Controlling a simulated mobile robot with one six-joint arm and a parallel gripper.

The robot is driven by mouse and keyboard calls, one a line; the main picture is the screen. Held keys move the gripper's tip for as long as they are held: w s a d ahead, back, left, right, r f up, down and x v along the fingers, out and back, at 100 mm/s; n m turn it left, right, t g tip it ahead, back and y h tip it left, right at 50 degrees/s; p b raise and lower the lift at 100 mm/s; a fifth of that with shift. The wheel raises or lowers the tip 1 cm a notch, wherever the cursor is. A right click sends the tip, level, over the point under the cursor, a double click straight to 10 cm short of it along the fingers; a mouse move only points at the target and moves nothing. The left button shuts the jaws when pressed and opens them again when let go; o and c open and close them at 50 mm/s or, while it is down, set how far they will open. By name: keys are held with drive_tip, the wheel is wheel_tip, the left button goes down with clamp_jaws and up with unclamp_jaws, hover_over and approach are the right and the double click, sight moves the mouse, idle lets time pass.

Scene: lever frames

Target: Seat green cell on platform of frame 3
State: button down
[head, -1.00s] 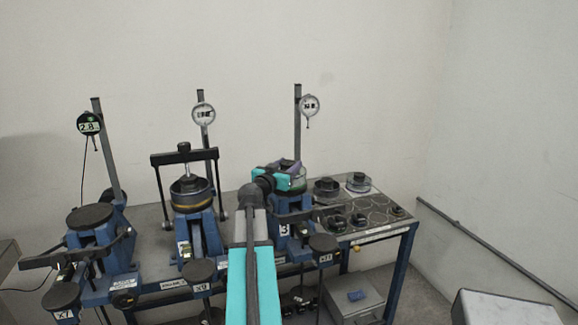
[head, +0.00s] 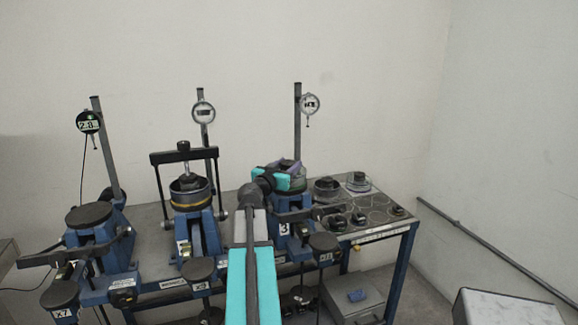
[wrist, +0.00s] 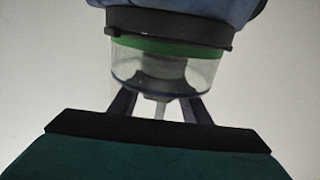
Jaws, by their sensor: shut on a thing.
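The green cell, a clear cup with a green band (wrist: 165,47), is at the top centre of the wrist view. My gripper (head: 287,174) is at frame 3 (head: 291,226) in the head view, and its purple fingers (wrist: 158,105) reach to the clear wall of the cell. It is shut on the cell. In the wrist view the green band lies against the dark round platform (wrist: 172,22), with no clear gap. In the head view my gripper mostly hides the cell and the platform top.
Frame 2 (head: 190,222), with a yoke and a cell, stands to the left, and a frame with a bare platform (head: 88,214) at far left. A dial gauge (head: 309,103) hangs on the post behind frame 3. A tray (head: 372,226) with several parts is at right.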

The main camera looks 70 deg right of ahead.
drive_tip(key=shift+r, duration=0.1)
drive_tip(key=c, duration=0.9)
unclamp_jaws()
drive_tip(key=shift+c, duration=0.2)
drive_tip(key=shift+o, duration=0.2)
drive_tip(key=shift+a, duration=0.15)
drive_tip(key=w+a+b, duration=0.1)
drive_tip(key=a+b, duration=0.5)
drive_tip(key=a, duration=0.7)
drive_tip(key=shift+w+a, duration=0.15)
drive_tip(key=shift+a, duration=0.1)
